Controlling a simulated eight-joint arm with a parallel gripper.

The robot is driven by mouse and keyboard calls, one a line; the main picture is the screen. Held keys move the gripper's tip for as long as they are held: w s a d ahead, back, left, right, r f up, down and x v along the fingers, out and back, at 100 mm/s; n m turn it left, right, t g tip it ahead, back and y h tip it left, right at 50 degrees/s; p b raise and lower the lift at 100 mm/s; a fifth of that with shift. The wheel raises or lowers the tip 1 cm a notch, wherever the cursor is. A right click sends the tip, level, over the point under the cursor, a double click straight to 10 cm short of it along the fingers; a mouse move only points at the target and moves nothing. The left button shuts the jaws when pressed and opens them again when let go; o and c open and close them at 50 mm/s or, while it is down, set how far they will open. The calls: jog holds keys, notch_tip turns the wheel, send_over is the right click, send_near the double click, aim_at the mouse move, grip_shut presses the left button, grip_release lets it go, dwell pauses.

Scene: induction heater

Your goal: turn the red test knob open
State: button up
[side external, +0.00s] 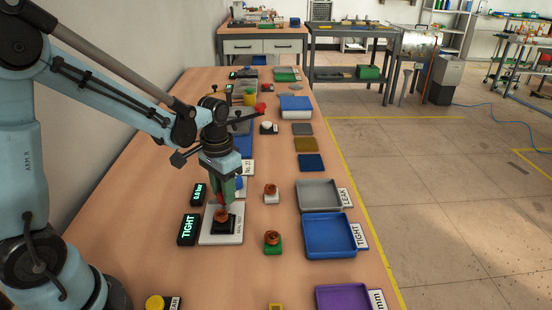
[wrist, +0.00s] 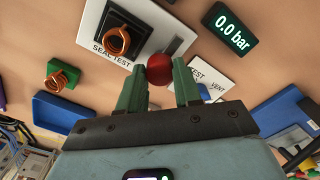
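The red knob (wrist: 158,69) shows in the wrist view as a round ball between the two green fingertips of my gripper (wrist: 159,73). The fingers sit close on both sides of it, with no clear gap, and look shut on it. Beside it lies a white plate marked TEST and VENT (wrist: 207,84). In the side view my gripper (side external: 222,197) points down over the seal test plate (side external: 236,238), and only a small bit of red shows at its tips. The knob's lower part and stem are hidden.
A copper coil (wrist: 117,42) sits on a black block on the seal test plate. A display (wrist: 231,29) reads 0.0 bar, and another display (side external: 187,229) reads TIGHT. Coils on a white block (side external: 271,193) and a green block (side external: 272,241) stand right, near grey (side external: 335,188) and blue (side external: 353,235) trays.

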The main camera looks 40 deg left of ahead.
jog(key=o, duration=0.4)
jog(key=shift+r, duration=0.1)
notch_tip(320, 180, up, 12)
jog(key=shift+f, duration=0.1)
dwell(0.5)
jog(key=shift+s+d, duration=0.1)
jog(key=s+d+t, duration=0.1)
jog(key=s+t, duration=0.1)
jog(key=s+d+f+t, duration=0.1)
jog(key=s+d+t, duration=0.1)
jog(key=s+d+f+t, duration=0.1)
jog(key=s+t, duration=0.1)
jog(key=t, duration=0.1)
jog(key=shift+s+d+f, duration=0.1)
jog(key=shift+s+d, duration=0.05)
jog(key=shift+d, duration=0.25)
